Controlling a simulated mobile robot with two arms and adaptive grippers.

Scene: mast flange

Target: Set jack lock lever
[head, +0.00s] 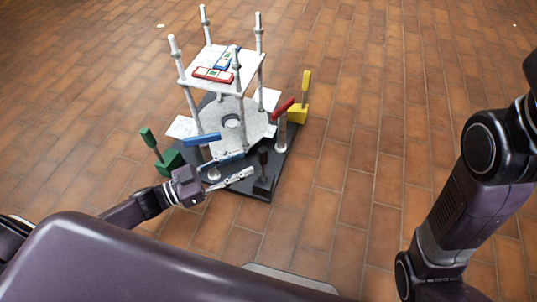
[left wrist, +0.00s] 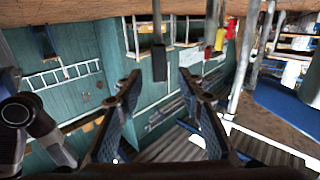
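Several levers with coloured handles stand around the flange stand; I cannot tell which is the jack lock lever. A black-handled lever (head: 263,158) stands upright on the dark base at its near edge. My left gripper (head: 248,164) is open and empty, its fingers pointing at this lever from the left. In the left wrist view, the black handle (left wrist: 159,62) hangs upside down, centred between the spread fingertips (left wrist: 160,80) and seemingly beyond them. The other levers have blue (head: 202,139), red (head: 284,107), yellow (head: 306,80) and green (head: 148,137) handles. My right gripper is out of view.
The stand's dark base (head: 285,165) carries white posts and an upper white plate (head: 205,58) with red and blue pieces on it. The blue handle is close above my left gripper. The tiled floor (head: 370,120) around is clear.

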